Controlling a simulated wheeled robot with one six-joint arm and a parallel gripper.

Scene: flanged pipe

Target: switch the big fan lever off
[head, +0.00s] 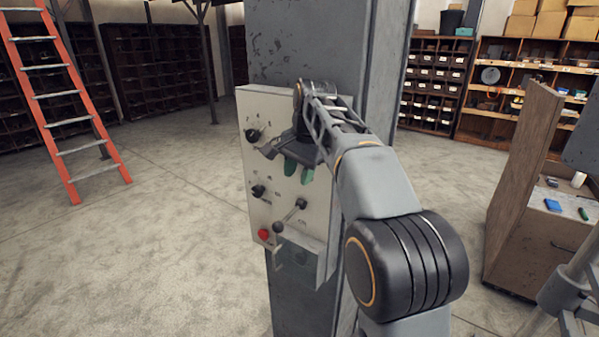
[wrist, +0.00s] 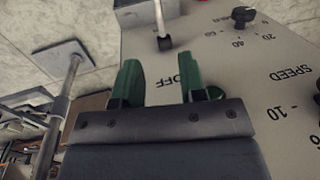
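A pale control panel (head: 257,190) is mounted on a grey column. Low on it, a lever (head: 290,215) with a metal rod and dark ends slants down to the left. My gripper (head: 298,171) is in front of the panel's upper part, above this lever and apart from it. Its two green fingers are spread with nothing between them. In the wrist view, the gripper (wrist: 161,78) points toward the panel near the word OFF. A light rod with a dark end (wrist: 165,42) shows beyond the fingers. My gripper and forearm hide the panel's upper right.
Two dark knobs (head: 252,135) (head: 258,191) and a red button (head: 263,234) are on the panel's left side. A small box with a bent handle (head: 278,258) sticks out below. An orange ladder (head: 66,110) stands left; a wooden cabinet (head: 522,190) stands right. Floor left of the column is clear.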

